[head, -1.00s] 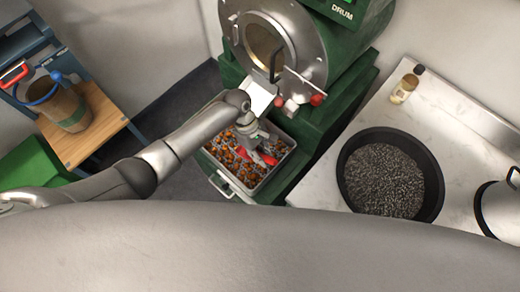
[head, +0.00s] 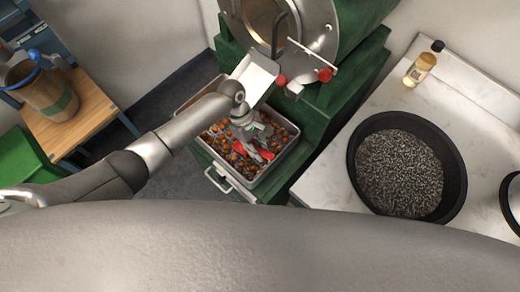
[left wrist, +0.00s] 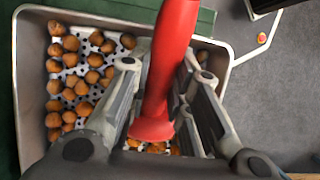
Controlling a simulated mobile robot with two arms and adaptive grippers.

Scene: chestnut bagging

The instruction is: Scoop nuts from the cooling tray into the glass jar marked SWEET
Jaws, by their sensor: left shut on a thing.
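The cooling tray (head: 284,160) is a metal tray with a perforated floor, holding many brown nuts (head: 218,142). Its rim also shows in the left wrist view (left wrist: 24,110). My left gripper (head: 256,146) is down over the tray. In the left wrist view its fingers (left wrist: 165,75) are shut on a red handle (left wrist: 172,60), which stands between them. The head view shows red parts (head: 266,154) beside the fingers. The far end of the held tool is hidden. No jar marked SWEET is visible. My right gripper is not in view.
The green roaster with its round metal drum front (head: 310,25) and chute (head: 256,75) stands just behind the tray. A black pan of dark pellets (head: 458,170) and a bottle (head: 420,68) are on the right counter. A bucket (head: 45,92) stands on a wooden shelf at left.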

